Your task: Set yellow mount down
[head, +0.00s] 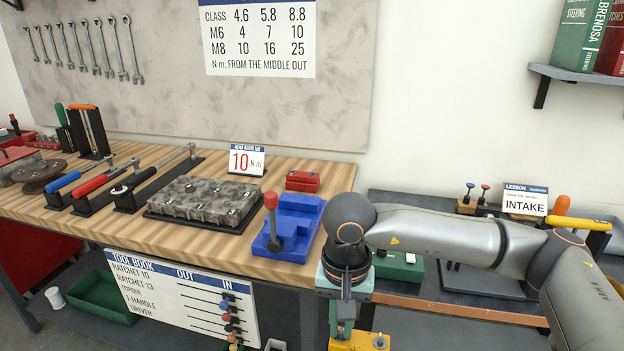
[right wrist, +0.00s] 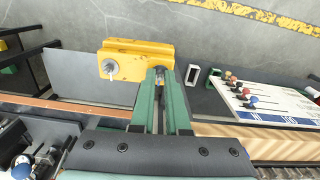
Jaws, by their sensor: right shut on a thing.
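The yellow mount (right wrist: 145,48) is a block with a round boss and a pale pin at its left end in the right wrist view. My right gripper (right wrist: 160,80) has its green fingers shut on the mount's right part. In the head view the mount (head: 358,342) shows at the bottom edge, below the gripper (head: 343,328), with its lower part cut off. It is held in the air in front of the benches, with floor beneath it in the wrist view. My left gripper is in neither view.
The wooden bench (head: 120,200) carries a blue vise-like fixture (head: 290,228), a grey metal block (head: 205,200) and several tools. A tool board (head: 185,300) hangs at its front. A lower bench with an INTAKE sign (head: 522,204) stands at right, holding a green box (head: 400,266).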

